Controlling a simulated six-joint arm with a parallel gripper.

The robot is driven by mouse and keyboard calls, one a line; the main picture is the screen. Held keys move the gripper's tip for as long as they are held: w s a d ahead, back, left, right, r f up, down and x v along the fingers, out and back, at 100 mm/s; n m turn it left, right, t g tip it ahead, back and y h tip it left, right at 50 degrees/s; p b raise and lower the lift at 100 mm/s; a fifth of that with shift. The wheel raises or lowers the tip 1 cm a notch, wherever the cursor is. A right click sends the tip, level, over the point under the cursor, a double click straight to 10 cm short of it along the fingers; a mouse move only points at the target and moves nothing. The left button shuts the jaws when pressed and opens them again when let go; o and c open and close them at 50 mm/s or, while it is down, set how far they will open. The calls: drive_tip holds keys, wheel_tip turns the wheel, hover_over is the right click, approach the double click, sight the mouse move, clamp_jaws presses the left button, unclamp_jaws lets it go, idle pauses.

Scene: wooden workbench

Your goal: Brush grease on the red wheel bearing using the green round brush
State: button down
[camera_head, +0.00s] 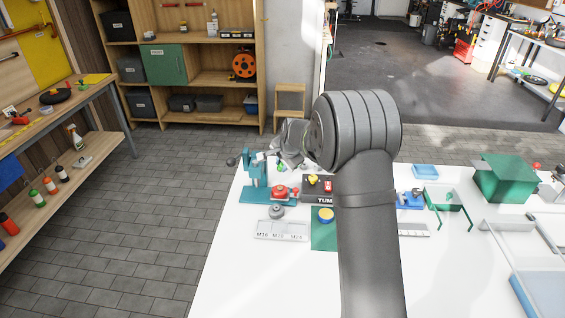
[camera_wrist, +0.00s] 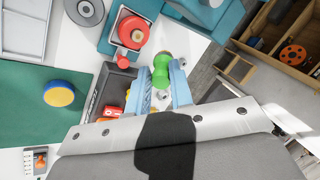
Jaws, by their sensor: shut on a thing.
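In the head view a red part (camera_head: 285,192) stands beside the teal press. My gripper (camera_wrist: 160,84) has blue fingers shut on the green round brush (camera_wrist: 164,65), just below and right of the bearing in the wrist view and apart from it. The brush's bristles cannot be made out. In the head view my gripper (camera_head: 288,142) is partly hidden by my arm. A blue-rimmed tin with yellow content (camera_wrist: 59,93), perhaps the grease, sits on a green mat.
The teal press (camera_head: 256,182) stands at the bench's left edge. A grey round part (camera_wrist: 84,10) lies near the bearing. A dark tray (camera_wrist: 116,88) with red and yellow items is close to my gripper. A green mat (camera_head: 320,240) lies in front.

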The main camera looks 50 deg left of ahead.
drive_tip(key=shift+r, duration=0.35)
wheel_tip(320, 180, down, 8)
drive_tip(key=shift+s+d+r, duration=0.1)
drive_tip(key=shift+s+r, duration=0.05)
drive_tip(key=shift+r, duration=0.05)
drive_tip(key=shift+f, duration=0.15)
drive_tip(key=shift+w, duration=0.2)
drive_tip(key=shift+r, duration=4)
